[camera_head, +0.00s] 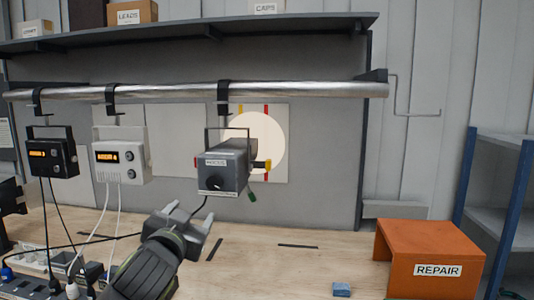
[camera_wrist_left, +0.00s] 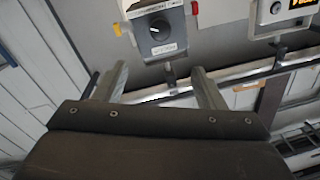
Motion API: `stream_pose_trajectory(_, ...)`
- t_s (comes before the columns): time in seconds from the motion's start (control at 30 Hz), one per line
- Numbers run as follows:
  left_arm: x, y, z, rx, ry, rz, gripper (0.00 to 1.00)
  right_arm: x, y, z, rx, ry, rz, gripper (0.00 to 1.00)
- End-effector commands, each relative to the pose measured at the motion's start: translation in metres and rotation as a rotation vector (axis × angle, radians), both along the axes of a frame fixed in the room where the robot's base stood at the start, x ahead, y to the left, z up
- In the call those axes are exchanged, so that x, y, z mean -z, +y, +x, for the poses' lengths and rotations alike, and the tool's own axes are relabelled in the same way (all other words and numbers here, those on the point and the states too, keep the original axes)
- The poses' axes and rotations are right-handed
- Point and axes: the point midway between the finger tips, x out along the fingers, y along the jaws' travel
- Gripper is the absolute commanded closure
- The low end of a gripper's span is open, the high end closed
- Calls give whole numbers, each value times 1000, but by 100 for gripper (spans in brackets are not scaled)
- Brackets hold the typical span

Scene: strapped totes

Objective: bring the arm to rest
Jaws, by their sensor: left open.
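My left gripper (camera_head: 196,222) is open and empty in the head view, below and in front of a grey lamp-like unit (camera_head: 223,172) that hangs from the metal rail. In the left wrist view the two fingers of my left gripper (camera_wrist_left: 158,85) stand apart with nothing between them. The grey unit (camera_wrist_left: 157,28), with its black knob, shows beyond the fingertips there, apart from them. My right gripper shows in neither view.
A metal rail (camera_head: 300,90) also carries a black box (camera_head: 52,152) and a white box (camera_head: 121,160) with hanging cables. Power strips and plugs crowd the lower left.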

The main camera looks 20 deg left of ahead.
Motion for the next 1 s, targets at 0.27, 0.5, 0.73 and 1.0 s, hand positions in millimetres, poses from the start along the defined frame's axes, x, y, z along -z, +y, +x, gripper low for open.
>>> stream_pose_trajectory(0.27,27,-1,-2,0,57,-15,36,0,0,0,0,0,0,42)
stream_pose_trajectory(0.5,167,-8,-38,-6,369,-93,36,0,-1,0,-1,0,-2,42)
stream_pose_trajectory(0.73,295,-25,-120,-22,700,-197,36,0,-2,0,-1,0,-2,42)
stream_pose_trajectory(1.0,383,-52,-229,-48,1003,-319,36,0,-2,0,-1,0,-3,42)
